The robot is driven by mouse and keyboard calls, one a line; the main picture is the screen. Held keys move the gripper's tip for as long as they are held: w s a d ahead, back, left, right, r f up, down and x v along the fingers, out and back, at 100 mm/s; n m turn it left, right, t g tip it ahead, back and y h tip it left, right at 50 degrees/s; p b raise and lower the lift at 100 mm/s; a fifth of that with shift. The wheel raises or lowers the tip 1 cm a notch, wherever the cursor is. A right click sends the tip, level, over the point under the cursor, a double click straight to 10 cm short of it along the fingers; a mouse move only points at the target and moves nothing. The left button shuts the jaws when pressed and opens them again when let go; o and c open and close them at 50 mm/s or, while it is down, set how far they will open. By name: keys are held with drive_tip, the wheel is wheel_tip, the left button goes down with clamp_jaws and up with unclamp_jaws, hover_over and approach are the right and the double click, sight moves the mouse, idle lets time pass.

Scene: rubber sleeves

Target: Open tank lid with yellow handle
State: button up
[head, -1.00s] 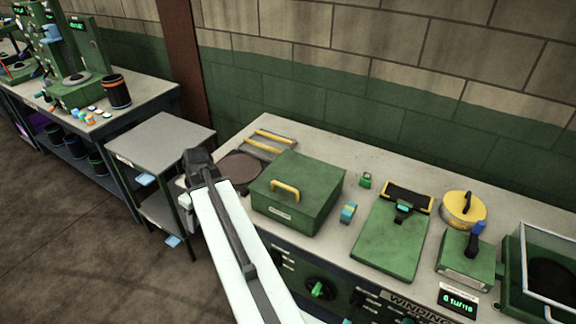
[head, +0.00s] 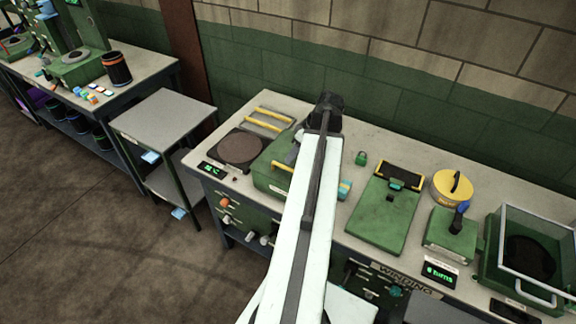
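The green tank (head: 268,181) stands on the bench left of centre. Its yellow handle (head: 282,167) shows on the front side, just left of my arm. The lid looks shut, but my arm hides the right part of the tank and lid. My gripper (head: 328,102) is a dark shape at the far end of my white arm. In the picture it is above and to the right of the handle, near the back of the bench. Its fingers are too dark and small to tell whether they are open, and I see nothing held.
A dark round plate (head: 240,148) and a rack with yellow bars (head: 268,119) are left of the tank. A grey side table (head: 165,118) stands left.

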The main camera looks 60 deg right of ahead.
drive_tip(key=b+x, duration=0.3)
drive_tip(key=x, duration=0.2)
drive_tip(key=shift+f+b, duration=0.25)
drive_tip(key=shift+b, duration=0.1)
drive_tip(key=shift+r, duration=0.15)
clamp_jaws()
idle(0.7)
